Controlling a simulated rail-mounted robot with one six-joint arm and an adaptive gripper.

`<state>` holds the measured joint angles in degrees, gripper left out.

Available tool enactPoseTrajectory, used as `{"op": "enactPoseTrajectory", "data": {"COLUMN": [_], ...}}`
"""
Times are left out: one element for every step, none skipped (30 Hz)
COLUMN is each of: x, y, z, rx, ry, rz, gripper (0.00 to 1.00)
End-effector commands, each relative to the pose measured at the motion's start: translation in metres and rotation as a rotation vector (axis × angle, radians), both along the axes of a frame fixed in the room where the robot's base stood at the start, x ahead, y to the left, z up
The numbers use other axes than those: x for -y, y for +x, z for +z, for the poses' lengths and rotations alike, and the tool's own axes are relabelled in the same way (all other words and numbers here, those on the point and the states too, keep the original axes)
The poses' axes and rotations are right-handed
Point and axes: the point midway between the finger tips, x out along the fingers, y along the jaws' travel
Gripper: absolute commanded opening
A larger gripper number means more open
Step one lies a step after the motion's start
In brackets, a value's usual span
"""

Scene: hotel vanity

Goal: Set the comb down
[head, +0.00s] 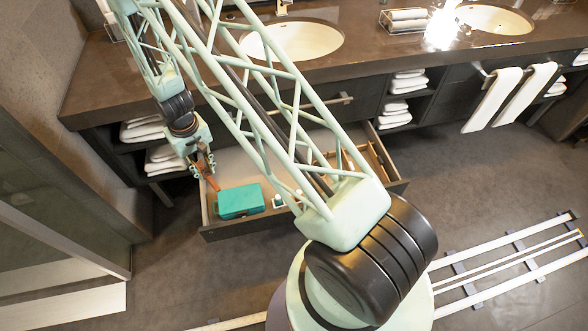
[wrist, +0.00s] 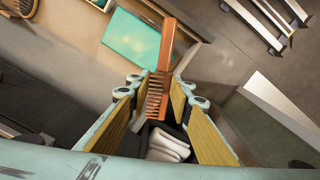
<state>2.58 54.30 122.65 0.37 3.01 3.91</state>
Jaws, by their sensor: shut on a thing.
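The comb (wrist: 164,62) is reddish-brown and sits between the fingers of my gripper (wrist: 158,97) in the wrist view, its teeth between the pads and its solid end pointing away. In the head view my gripper (head: 203,163) is over the left part of the open drawer (head: 225,231), with the comb (head: 213,184) hanging down from it, tilted. The gripper is shut on the comb. The comb's lower end is close to the teal box (head: 240,201) in the drawer; I cannot tell whether it touches anything.
The teal box also shows in the wrist view (wrist: 130,38). Wooden dividers (head: 375,160) stand in the drawer's right part. Folded towels (head: 163,158) lie on the shelf left of the drawer. The dark counter (head: 100,75) with sinks is above. A wooden-rimmed oval item (wrist: 17,8) shows at the wrist view's corner.

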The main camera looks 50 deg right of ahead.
Motion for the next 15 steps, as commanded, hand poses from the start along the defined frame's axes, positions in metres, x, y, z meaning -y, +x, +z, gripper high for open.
{"op": "enactPoseTrajectory", "data": {"x": [0.010, 0.015, 0.023, 0.028, 0.035, 0.043, 0.049, 0.056, 0.064, 0.071, 0.078, 0.086, 0.092, 0.099, 0.107], "y": [-0.001, -0.002, -0.003, -0.004, -0.005, -0.006, -0.007, -0.008, -0.010, -0.011, -0.013, -0.015, -0.017, -0.018, -0.020], "z": [-0.006, -0.008, -0.012, -0.015, -0.019, -0.023, -0.026, -0.029, -0.034, -0.037, -0.040, -0.044, -0.048, -0.051, -0.055], "rx": [-0.001, -0.001, -0.001, -0.001, -0.001, -0.001, 0.000, 0.000, 0.000, 0.000, 0.000, 0.000, 0.000, 0.000, 0.001], "ry": [0.000, 0.000, 0.000, 0.000, 0.000, 0.000, 0.000, 0.000, 0.000, 0.000, 0.000, 0.000, 0.000, 0.000, -0.001], "rz": [-0.035, -0.058, -0.091, -0.116, -0.143, -0.179, -0.206, -0.234, -0.270, -0.299, -0.326, -0.363, -0.391, -0.420, -0.456], "gripper": [0.13, 0.13, 0.13, 0.13, 0.13, 0.13, 0.13, 0.13, 0.13, 0.13, 0.13, 0.13, 0.13, 0.13, 0.13]}}
